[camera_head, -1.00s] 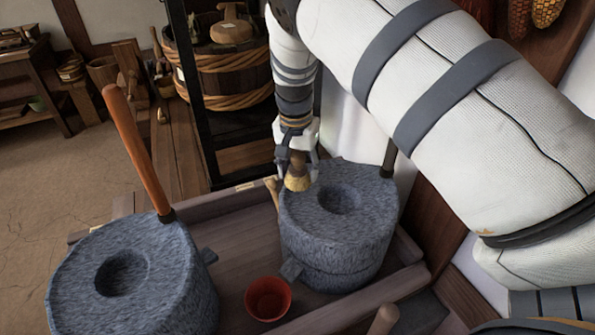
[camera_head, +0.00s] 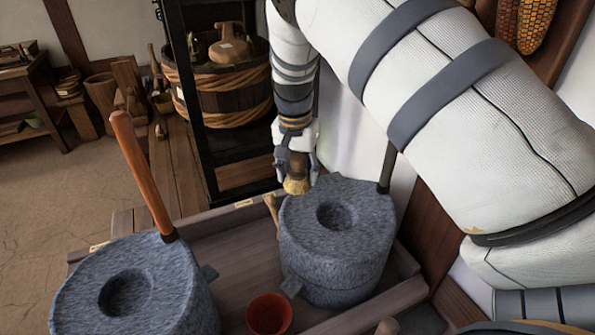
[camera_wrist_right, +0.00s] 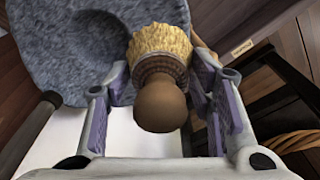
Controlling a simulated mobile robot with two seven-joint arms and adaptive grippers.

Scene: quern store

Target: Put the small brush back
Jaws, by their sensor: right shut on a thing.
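The small brush (camera_head: 297,186) has a brown wooden handle and short tan bristles that point down. My right gripper (camera_head: 297,166) is shut on it, by the back left rim of the right stone quern (camera_head: 335,250). In the right wrist view the brush (camera_wrist_right: 161,88) sits between the two fingers, with its rounded handle end toward the camera and its bristles over the edge of the stone. I cannot tell whether the bristles touch the stone. My left gripper is not in view.
A second quern (camera_head: 130,290) with an upright orange handle (camera_head: 140,172) stands at left. Both querns are in a wooden trough (camera_head: 232,228) with small labels on its back rim. A red cup (camera_head: 269,314) stands between them. A dark upright frame (camera_head: 196,120) stands behind.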

